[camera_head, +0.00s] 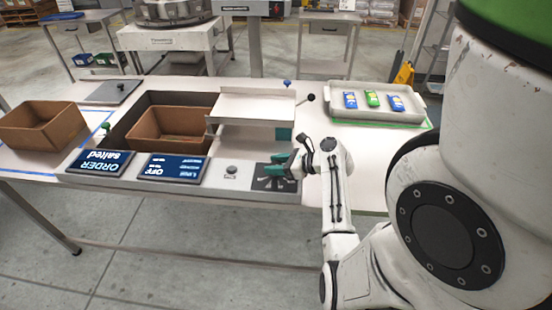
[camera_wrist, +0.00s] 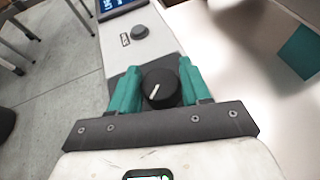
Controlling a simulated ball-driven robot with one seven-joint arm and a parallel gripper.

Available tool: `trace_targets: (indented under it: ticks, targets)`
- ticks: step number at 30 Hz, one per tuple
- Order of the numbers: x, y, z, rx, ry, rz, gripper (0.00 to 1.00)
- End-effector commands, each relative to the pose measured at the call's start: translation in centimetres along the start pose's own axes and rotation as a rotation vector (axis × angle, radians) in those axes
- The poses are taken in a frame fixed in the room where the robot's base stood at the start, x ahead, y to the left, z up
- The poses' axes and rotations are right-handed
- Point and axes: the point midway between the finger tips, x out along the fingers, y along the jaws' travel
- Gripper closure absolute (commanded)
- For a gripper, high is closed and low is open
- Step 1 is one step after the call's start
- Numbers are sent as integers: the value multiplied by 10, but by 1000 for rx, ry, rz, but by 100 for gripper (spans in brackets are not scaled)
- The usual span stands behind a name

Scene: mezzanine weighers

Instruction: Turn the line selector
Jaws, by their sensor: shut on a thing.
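The line selector (camera_wrist: 161,90) is a round black knob with a white pointer line, standing on a dark panel (camera_head: 265,184) at the right end of the grey console front. In the wrist view the teal fingers of my gripper (camera_wrist: 158,75) sit one on each side of the knob, shut on it. The white pointer slants up and to the right in that view. In the head view my gripper (camera_head: 283,172) is over the dark panel, and its fingers hide the knob.
A smaller grey knob (camera_head: 231,170) is left of the panel. Two screens read "ORDER salted" (camera_head: 101,162) and "OFF" (camera_head: 172,168). A tray (camera_head: 408,101) with blue and green packets stands at right.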

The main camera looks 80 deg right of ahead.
Motion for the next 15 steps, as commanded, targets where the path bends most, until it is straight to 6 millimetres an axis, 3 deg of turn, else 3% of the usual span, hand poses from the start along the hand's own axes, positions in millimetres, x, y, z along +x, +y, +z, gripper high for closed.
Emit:
trace_targets:
  ticks: [15]
  targets:
    - [1, 0, 2, -102, -2, 247, 83]
